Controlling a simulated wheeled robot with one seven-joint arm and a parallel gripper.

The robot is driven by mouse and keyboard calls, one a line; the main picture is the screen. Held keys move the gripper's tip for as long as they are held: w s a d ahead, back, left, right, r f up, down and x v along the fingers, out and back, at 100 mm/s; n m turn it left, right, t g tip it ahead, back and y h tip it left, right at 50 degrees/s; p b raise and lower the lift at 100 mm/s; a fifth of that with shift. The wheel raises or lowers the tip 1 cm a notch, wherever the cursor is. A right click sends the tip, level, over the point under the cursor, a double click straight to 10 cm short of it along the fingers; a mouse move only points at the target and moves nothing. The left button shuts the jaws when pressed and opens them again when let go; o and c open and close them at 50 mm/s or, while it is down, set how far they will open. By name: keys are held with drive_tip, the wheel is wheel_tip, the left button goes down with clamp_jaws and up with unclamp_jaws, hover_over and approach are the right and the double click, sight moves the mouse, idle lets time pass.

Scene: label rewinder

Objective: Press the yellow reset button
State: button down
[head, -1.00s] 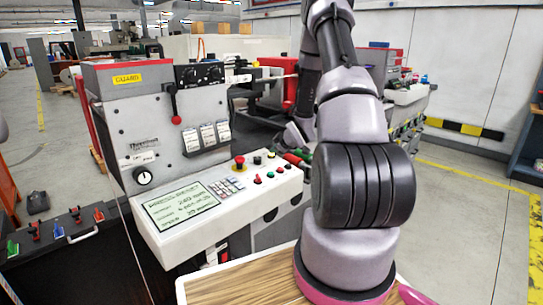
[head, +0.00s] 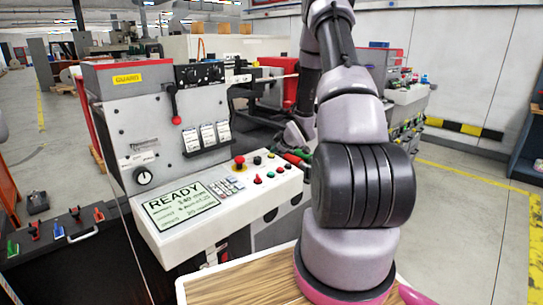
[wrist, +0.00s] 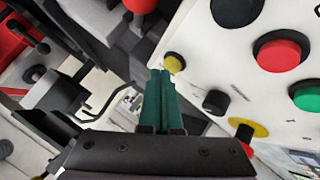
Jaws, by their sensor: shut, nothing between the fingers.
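The yellow reset button (wrist: 174,63) is a small round cap in a dark ring near the edge of the white control panel (wrist: 215,58). My gripper (wrist: 160,72) has green fingers, held together and empty. Their tips are right beside the button at its left; I cannot tell whether they touch it. In the head view, the panel (head: 165,240) has a screen (head: 180,207) whose heading reads READY. My arm hides part of the view around the gripper there.
A red mushroom button (head: 239,160) on a yellow collar sits on the panel, with a keypad (head: 226,187) and several red, green and black buttons close by. The grey machine housing (head: 140,125) rises behind. A wooden-topped table (head: 240,288) is in front.

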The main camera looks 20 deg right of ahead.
drive_tip(key=shift+r, duration=0.4)
drive_tip(key=shift+r, duration=0.1)
drive_tip(key=shift+s+d+r, duration=0.1)
drive_tip(key=shift+s+r, duration=0.1)
drive_tip(key=shift+r, duration=1)
drive_tip(key=shift+s+d+r, duration=0.1)
drive_tip(key=shift+s+r, duration=0.1)
drive_tip(key=shift+r, duration=1)
wheel_tip(320, 180, up, 12)
drive_tip(key=m+h, duration=0.2)
drive_tip(key=m, duration=0.1)
hover_over(276, 160)
drive_tip(key=s+a, duration=0.2)
drive_tip(key=s, duration=0.2)
drive_tip(key=s+a+r+m+g, duration=0.2)
drive_tip(key=s+a+r+m, duration=0.2)
drive_tip(key=s+r, duration=0.35)
drive_tip(key=s+a+r+m+g+y, duration=0.1)
drive_tip(key=s+a+r+m, duration=0.2)
drive_tip(key=s, duration=0.9)
drive_tip(key=s+a+r+m+y, duration=0.2)
drive_tip(key=s+a+r, duration=0.4)
drive_tip(key=s+a, duration=0.4)
drive_tip(key=shift+s+m+g, duration=0.4)
drive_tip(key=shift+s+m, duration=0.2)
drive_tip(key=shift+s, duration=0.35)
